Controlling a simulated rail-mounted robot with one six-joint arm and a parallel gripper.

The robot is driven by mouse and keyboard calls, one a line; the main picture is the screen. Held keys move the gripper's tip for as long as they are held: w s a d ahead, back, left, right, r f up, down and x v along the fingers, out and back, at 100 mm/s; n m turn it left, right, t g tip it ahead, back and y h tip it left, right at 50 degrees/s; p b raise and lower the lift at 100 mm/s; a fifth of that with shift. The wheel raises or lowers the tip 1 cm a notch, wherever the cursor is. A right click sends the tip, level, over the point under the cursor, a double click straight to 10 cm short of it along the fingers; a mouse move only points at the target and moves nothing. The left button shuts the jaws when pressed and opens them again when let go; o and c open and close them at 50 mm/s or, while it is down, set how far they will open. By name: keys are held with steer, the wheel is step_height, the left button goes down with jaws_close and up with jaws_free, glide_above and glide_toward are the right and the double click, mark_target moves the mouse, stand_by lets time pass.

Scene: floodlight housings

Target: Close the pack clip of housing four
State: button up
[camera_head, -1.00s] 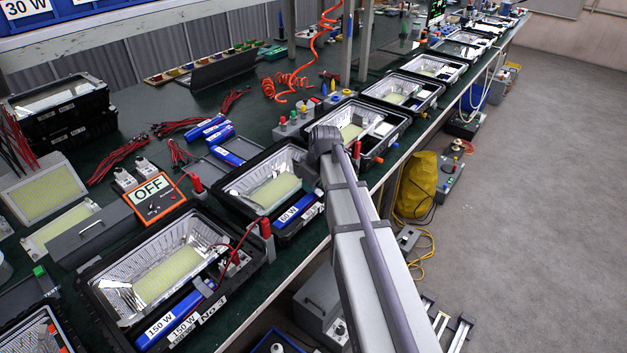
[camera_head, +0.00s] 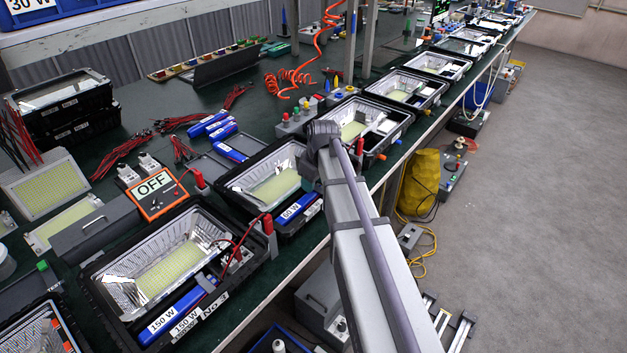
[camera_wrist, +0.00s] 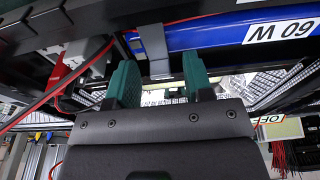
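The housing with the 60 W blue pack (camera_head: 298,208) stands just beyond the one labelled No 3; I take it as housing four (camera_head: 243,176). My arm hides its right end and my gripper in the head view. In the wrist view the blue pack (camera_wrist: 210,33) runs across the top, its label upside down. A grey strip, apparently the pack clip (camera_wrist: 153,40), crosses the pack. My gripper (camera_wrist: 158,68) is open, its two green fingers apart on either side of the strip's lower end. I see no clear contact. Whether the clip is latched cannot be told.
The No 3 housing (camera_head: 105,268) with its 150 W pack and a red lead stands nearer. An orange OFF sign (camera_head: 155,194) and loose blue packs (camera_head: 222,130) lie behind. More housings line the bench to the far right. A red lead (camera_wrist: 75,77) passes left of my gripper.

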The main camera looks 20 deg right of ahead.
mark_target(319, 189)
step_height(319, 189, up, 11)
steer(key=s+p, duration=0.1)
steer(key=p, duration=0.9)
steer(key=shift+s+d+f+p, duration=0.15)
steer(key=shift+s+d+p, duration=0.2)
steer(key=shift+d, duration=0.1)
steer(key=s+a+m+g+h, duration=0.1)
steer(key=s+a+m, duration=0.4)
steer(key=s+a, duration=0.9)
steer(key=s, duration=0.2)
steer(key=shift+s+a+f+g, duration=0.15)
steer(key=shift+s+a+g, duration=0.25)
